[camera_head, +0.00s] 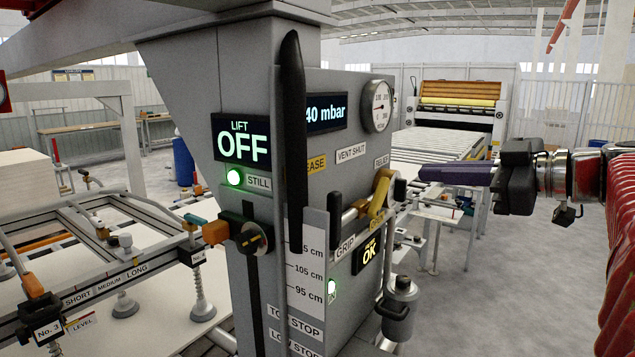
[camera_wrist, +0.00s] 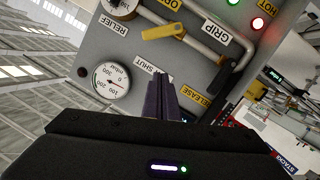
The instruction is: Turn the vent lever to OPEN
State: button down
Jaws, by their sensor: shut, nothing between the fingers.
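The vent lever, a yellow handle (camera_head: 382,190) on a pipe, sits on the right face of the grey control column (camera_head: 262,95). In the wrist view the yellow lever (camera_wrist: 165,32) lies between the VENT SHUT label (camera_wrist: 158,70) and the yellow OPEN label (camera_wrist: 170,3). I cannot tell its exact setting. My gripper (camera_head: 424,172) is right of the column, its dark purple fingers pointing left toward the lever and apart from it. In the wrist view the shut, empty fingers (camera_wrist: 160,80) overlap the panel near the SHUT label. The lever's pivot is partly hidden.
A black-knobbed handle (camera_head: 335,203) stands left of the vent lever, near GRIP and RELEASE labels. A gauge (camera_head: 378,106) is above; a grey canister (camera_head: 398,305) hangs below. A long black bar (camera_head: 292,140) crosses the column front.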

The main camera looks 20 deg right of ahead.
aim_at(391, 181)
jog(key=n, duration=0.4)
jog(key=shift+w, duration=0.1)
jog(key=w+a+f, duration=0.1)
jog(key=w, duration=0.2)
jog(key=w+a+f, duration=0.1)
jog(key=w, duration=0.2)
jog(key=w+f, duration=0.2)
jog(key=w, duration=0.1)
jog(key=shift+w+a, duration=0.4)
jog(key=shift+w+d+f, duration=0.2)
jog(key=shift+d+f, duration=0.1)
jog(key=shift+f, duration=0.1)
jog(key=shift+d, duration=0.2)
